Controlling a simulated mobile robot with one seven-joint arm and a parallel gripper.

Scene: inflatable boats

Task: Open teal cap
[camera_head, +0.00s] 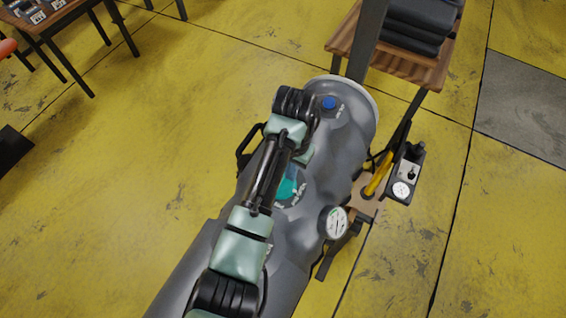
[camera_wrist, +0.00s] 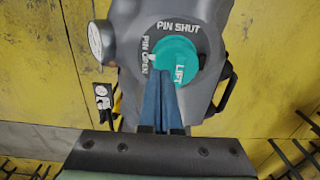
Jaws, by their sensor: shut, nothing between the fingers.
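The teal cap (camera_wrist: 180,52) sits on the grey inflatable boat tube (camera_wrist: 205,14) in the wrist view. It is round and carries the word LIFT. The tube around it is printed PIN SHUT above and PIN OPEN at the left. In the head view the teal cap (camera_head: 287,188) is partly hidden by my arm. My gripper (camera_wrist: 163,74) has its blue fingers closed together, with the tips over the cap's lower left part. Nothing is held. I cannot tell whether the tips touch the cap. The fingers hide part of its lower edge.
A round gauge (camera_head: 335,222) stands on the tube to the right of the teal cap. A blue cap (camera_head: 329,102) is farther up the tube. A small stand with a pump-like device (camera_head: 404,174) is at the right. A wooden table (camera_head: 430,72) stands behind.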

